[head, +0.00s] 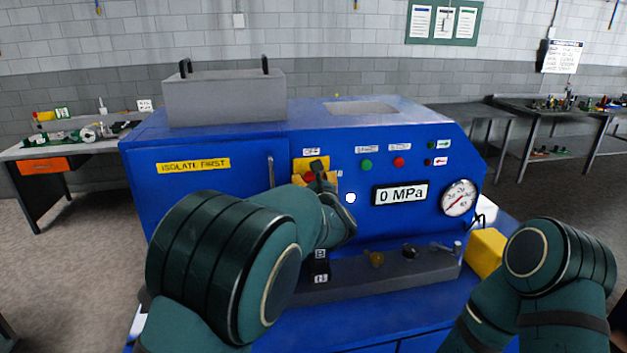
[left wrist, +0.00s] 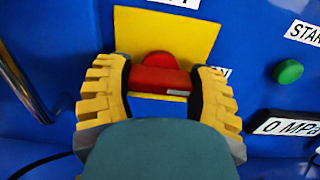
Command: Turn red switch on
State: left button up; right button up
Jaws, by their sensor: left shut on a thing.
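The red switch (head: 309,177) sits on a yellow plate (head: 298,166) on the blue machine's front, under an OFF label (head: 311,152). My left gripper (head: 319,170) is at the switch and partly covers it. In the left wrist view, the red switch (left wrist: 160,80) has a bar handle lying crosswise between the two yellow-padded fingers of my left gripper (left wrist: 160,88), which is shut on it. A label at the plate's right edge is mostly hidden by a finger. My right arm shows at the right, but its gripper is out of view.
Right of the switch are a green button (head: 366,164), a red button (head: 398,162), a 0 MPa display (head: 401,194) and a round gauge (head: 459,198). A vertical metal handle (head: 271,172) stands close left. A grey ledge (head: 345,282) juts out below.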

pick_arm(q)
jog(key=shift+f, duration=0.1)
dwell(0.4)
jog(key=o, duration=1.2)
jog(key=s, duration=0.4)
jog(key=s+d, duration=0.1)
jog(key=s, duration=0.3)
jog(key=s+d, duration=0.1)
jog(key=s, duration=0.2)
jog(key=shift+s+d, duration=0.2)
jog(key=shift+s, duration=0.2)
